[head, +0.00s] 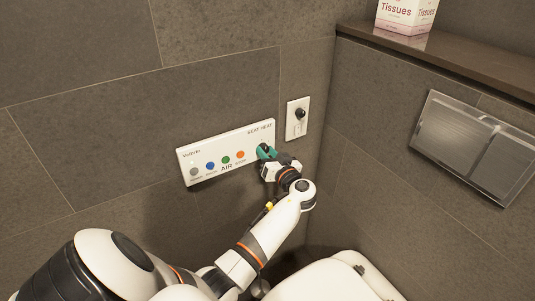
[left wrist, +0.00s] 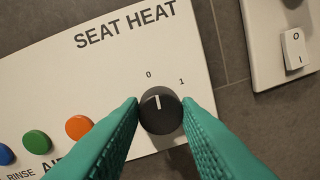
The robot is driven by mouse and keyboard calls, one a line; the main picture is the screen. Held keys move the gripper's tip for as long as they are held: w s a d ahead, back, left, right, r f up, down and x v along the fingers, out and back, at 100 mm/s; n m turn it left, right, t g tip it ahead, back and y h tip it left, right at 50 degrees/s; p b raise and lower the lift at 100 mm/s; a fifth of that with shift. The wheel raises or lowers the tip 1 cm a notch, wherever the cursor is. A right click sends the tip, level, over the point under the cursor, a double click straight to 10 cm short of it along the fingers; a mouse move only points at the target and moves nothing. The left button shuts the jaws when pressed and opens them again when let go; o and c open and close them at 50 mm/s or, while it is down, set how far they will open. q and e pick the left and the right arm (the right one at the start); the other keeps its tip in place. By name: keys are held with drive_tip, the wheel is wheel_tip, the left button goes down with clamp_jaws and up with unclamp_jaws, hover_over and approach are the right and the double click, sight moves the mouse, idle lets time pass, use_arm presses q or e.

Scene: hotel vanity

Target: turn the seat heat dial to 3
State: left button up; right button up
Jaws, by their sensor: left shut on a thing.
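The white control panel (head: 228,150) is fixed to the tiled wall. Its right end carries the words SEAT HEAT and the black seat heat dial (left wrist: 160,112). In the left wrist view the dial's white pointer line points up, close to the 0; a 1 is printed to its upper right. Other numbers are hidden behind the fingers. My left gripper (head: 265,151) is at the right end of the panel. Its green fingers (left wrist: 160,115) are shut on the dial, one on each side. My right gripper is not in view.
Grey, blue, green and orange buttons (left wrist: 79,127) sit left of the dial. A wall plate (head: 297,118) with a black knob and a rocker switch (left wrist: 293,49) is just right. A flush plate (head: 474,146), shelf (head: 460,58) and tissue box (head: 405,15) are further right. A white toilet (head: 335,282) stands below.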

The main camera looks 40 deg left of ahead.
use_arm(q)
drive_tip(key=m, duration=0.4)
drive_tip(key=m+p, duration=0.1)
drive_tip(key=m, duration=0.2)
drive_tip(key=shift+r+m+p, duration=0.1)
drive_tip(key=shift+m+p, duration=0.2)
drive_tip(key=shift+m, duration=0.1)
drive_tip(key=m+p, duration=0.2)
drive_tip(key=m, duration=0.2)
drive_tip(key=shift+w+g, duration=0.1)
drive_tip(key=shift+g, duration=0.3)
drive_tip(key=m+p, duration=0.2)
drive_tip(key=m, duration=0.2)
drive_tip(key=shift+m, duration=0.3)
drive_tip(key=m+p, duration=0.3)
drive_tip(key=m, duration=0.1)
drive_tip(key=m+p, duration=0.2)
drive_tip(key=m, duration=0.2)
drive_tip(key=shift+d+m+g, duration=0.1)
drive_tip(key=shift+m+g, duration=0.2)
drive_tip(key=shift+g, duration=0.1)
drive_tip(key=m+p, duration=0.2)
drive_tip(key=m, duration=0.2)
drive_tip(key=shift+f+m+y+p, duration=0.15)
drive_tip(key=shift+m+p, duration=0.2)
drive_tip(key=shift+m, duration=0.65)
drive_tip(key=shift+f+m+y+p, duration=0.15)
drive_tip(key=shift+m+p, duration=0.2)
drive_tip(key=shift+m, duration=0.65)
